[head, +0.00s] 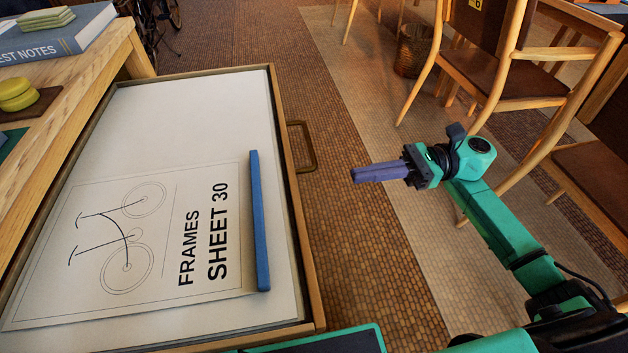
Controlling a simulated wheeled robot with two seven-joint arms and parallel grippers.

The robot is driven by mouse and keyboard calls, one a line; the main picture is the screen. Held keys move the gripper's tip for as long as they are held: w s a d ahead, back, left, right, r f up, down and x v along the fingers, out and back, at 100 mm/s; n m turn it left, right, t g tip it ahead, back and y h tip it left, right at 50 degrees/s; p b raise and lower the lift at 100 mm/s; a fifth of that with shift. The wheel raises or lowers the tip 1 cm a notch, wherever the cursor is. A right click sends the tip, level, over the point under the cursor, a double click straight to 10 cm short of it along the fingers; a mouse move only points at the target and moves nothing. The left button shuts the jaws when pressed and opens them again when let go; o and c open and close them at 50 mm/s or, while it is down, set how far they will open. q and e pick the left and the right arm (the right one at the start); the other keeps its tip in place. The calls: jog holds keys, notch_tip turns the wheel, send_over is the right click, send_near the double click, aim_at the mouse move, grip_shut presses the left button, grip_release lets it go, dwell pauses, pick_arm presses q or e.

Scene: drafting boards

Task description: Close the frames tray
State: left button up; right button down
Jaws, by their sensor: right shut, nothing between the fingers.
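The frames tray (299,262) is a wide, shallow wooden drawer pulled out from under the wooden table at left. Inside lies a paper sheet (150,215) with a bicycle drawing and the words "FRAMES SHEET 30". A blue bar (260,222) lies along the sheet's right edge. A brass-coloured handle (303,147) sits on the tray's right-hand front. My right gripper (354,175) is to the right of the handle, apart from it, over the floor. Its purple fingers are together and empty, pointing left toward the tray. My left gripper is not in view.
The wooden table (85,75) carries a grey-blue book (62,42) with green pads and a yellow-green round stack (17,95). Wooden chairs (510,80) and a wicker basket (412,50) stand at back right. Tiled floor is free between tray and chairs.

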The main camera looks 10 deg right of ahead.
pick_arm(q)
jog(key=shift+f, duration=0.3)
pick_arm(e)
jog(key=a, duration=0.9)
jog(key=shift+a, duration=0.15)
pick_arm(q)
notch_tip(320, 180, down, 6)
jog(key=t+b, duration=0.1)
jog(key=b, duration=0.5)
pick_arm(e)
send_near(103, 216)
jog(key=a, duration=0.6)
jog(key=shift+r, duration=0.15)
jog(key=a, duration=0.4)
jog(key=shift+a+r+b, duration=0.1)
jog(key=shift+b, duration=0.25)
jog(key=shift+r, duration=0.1)
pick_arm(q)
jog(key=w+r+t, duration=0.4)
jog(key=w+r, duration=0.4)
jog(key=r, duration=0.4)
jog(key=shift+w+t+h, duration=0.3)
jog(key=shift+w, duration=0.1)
pick_arm(e)
jog(key=shift+r, duration=0.2)
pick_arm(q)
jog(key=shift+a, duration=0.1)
pick_arm(e)
jog(key=shift+f, duration=0.1)
